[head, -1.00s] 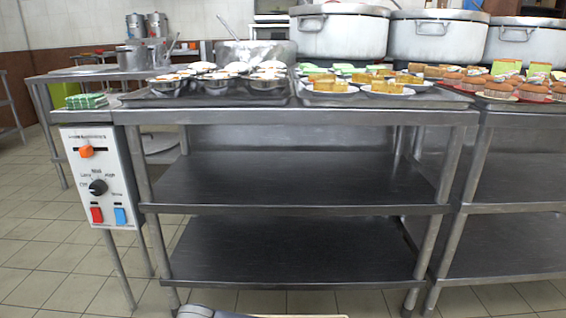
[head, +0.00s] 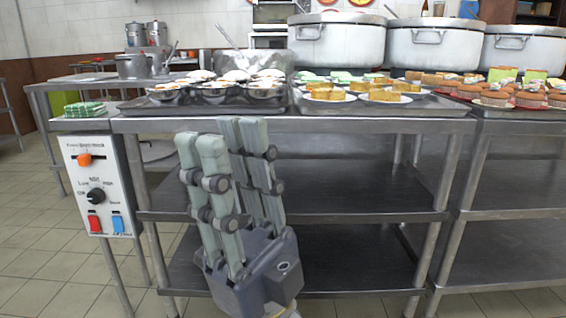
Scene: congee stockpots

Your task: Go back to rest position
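My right gripper (head: 221,140) stands in front of the steel table (head: 330,126), left of the middle of the head view. Its grey-green fingers point up, with their tips a little below the table's front edge in the picture. The fingers run roughly parallel with a gap between them, so it looks open. Nothing shows between them. Its dark body (head: 255,275) covers part of the lower shelves. My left gripper is not in view.
On the table stand trays with bowls of buns (head: 215,90) and plates of yellow cake (head: 384,95). Large stockpots (head: 337,42) stand behind. A control box (head: 97,185) with a knob hangs at the left. The shelves look empty.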

